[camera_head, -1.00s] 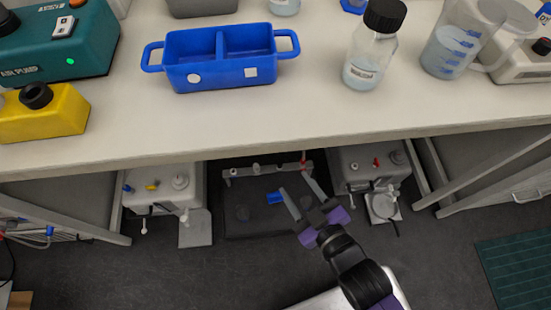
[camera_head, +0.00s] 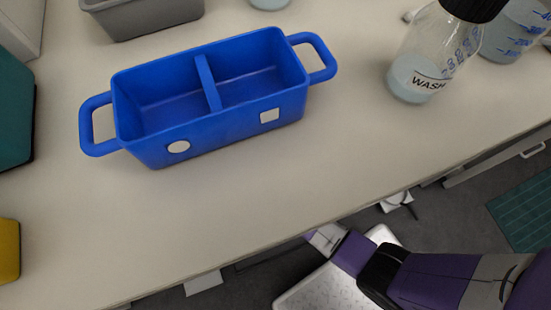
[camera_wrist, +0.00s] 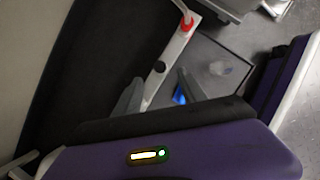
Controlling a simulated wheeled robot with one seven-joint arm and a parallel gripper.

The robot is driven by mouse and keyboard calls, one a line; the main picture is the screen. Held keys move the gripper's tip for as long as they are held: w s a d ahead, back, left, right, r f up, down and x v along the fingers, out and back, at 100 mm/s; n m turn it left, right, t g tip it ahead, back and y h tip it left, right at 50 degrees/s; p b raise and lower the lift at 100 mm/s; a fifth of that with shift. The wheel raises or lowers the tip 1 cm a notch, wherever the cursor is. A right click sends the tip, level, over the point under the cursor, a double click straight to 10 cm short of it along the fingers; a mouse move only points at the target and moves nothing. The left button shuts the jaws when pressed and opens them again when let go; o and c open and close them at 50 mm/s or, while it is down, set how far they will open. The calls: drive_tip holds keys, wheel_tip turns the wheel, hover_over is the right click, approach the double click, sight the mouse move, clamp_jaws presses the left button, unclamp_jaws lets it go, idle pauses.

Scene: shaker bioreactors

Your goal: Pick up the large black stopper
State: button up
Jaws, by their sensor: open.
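I cannot make out the large black stopper with certainty. In the wrist view a small dark round thing (camera_wrist: 160,66) sits on a pale grey bar (camera_wrist: 174,50), too small to identify. My gripper (camera_wrist: 158,92) is open, with its two grey fingers apart and nothing held between them. A blue object (camera_wrist: 180,95) shows by the right finger, lower down. In the head view my gripper's fingers are hidden under the bench edge. The blue two-compartment bin (camera_head: 225,127) stands on the bench, with a white circle on its left front and a white square on its right. Both compartments look empty.
A wash bottle (camera_head: 413,78) with a black cap (camera_head: 472,8) stands at the bench's right. A grey bin (camera_head: 150,18) is behind the blue one. The bench top (camera_head: 200,210) is clear in front. A red-tipped part (camera_wrist: 188,20) is on the bar below the bench.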

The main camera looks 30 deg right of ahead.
drive_tip(key=shift+b+x, duration=2.2)
drive_tip(key=shift+x, duration=1.75)
drive_tip(key=shift+c, duration=0.2)
drive_tip(key=shift+s, duration=0.1)
clamp_jaws()
